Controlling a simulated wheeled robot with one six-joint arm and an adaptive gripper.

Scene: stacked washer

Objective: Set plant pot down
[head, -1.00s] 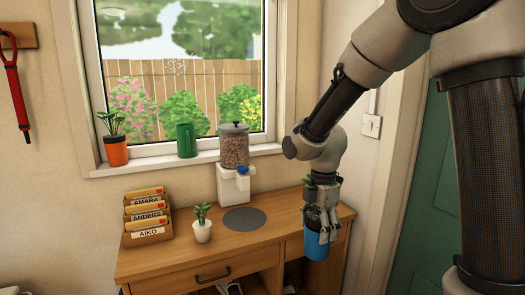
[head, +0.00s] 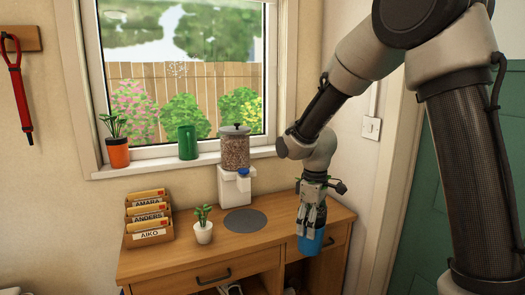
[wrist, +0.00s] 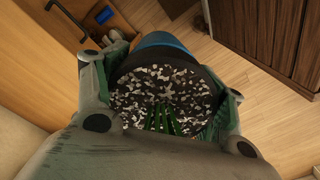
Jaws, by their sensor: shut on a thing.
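My gripper (head: 312,212) is shut on a blue plant pot (head: 310,243) in the head view. The pot hangs upright or nearly so, in front of the right end of the wooden desk (head: 185,262). In the wrist view the pot's blue side (wrist: 163,41) shows beyond a dark rim, with speckled soil (wrist: 165,92) and green stems between the two fingers. Floor shows around the pot there. Most of the plant is hidden behind my gripper in the head view.
On the desk stand a letter rack (head: 149,220), a small white-potted plant (head: 203,226), a dispenser (head: 235,165) and a flat grey disc (head: 245,219). The desktop right of the disc looks clear. An orange pot (head: 117,152) and green container (head: 187,142) stand on the windowsill.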

